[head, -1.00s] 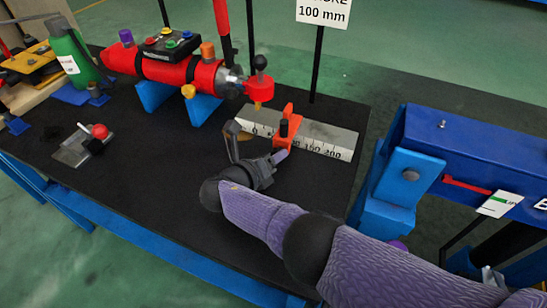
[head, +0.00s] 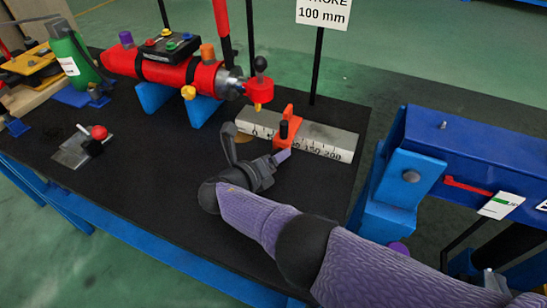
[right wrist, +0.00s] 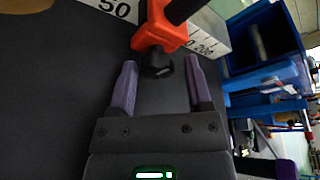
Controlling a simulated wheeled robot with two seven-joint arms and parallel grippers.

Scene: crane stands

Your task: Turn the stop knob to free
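An orange stop (head: 289,118) sits across the grey scale bar (head: 330,140); it also shows in the right wrist view (right wrist: 156,32). A black post (head: 284,130) stands on it. In the right wrist view, a black knob (right wrist: 157,66) sticks out of the stop's near side, towards my right gripper. My right gripper (head: 256,149) is open in front of the stop. Its purple fingertips in the wrist view (right wrist: 161,75) lie left and right of the knob, with visible gaps at both sides. I cannot tell the knob's turn setting. My left gripper is not in view.
A red cylinder (head: 200,73) on blue supports stands behind, with a black-knobbed red valve (head: 259,88) close to the bar. A sign (head: 322,12) rises on a pole behind the bar. A blue frame (head: 440,140) stands at right. The bench (head: 130,190) is clear at front left.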

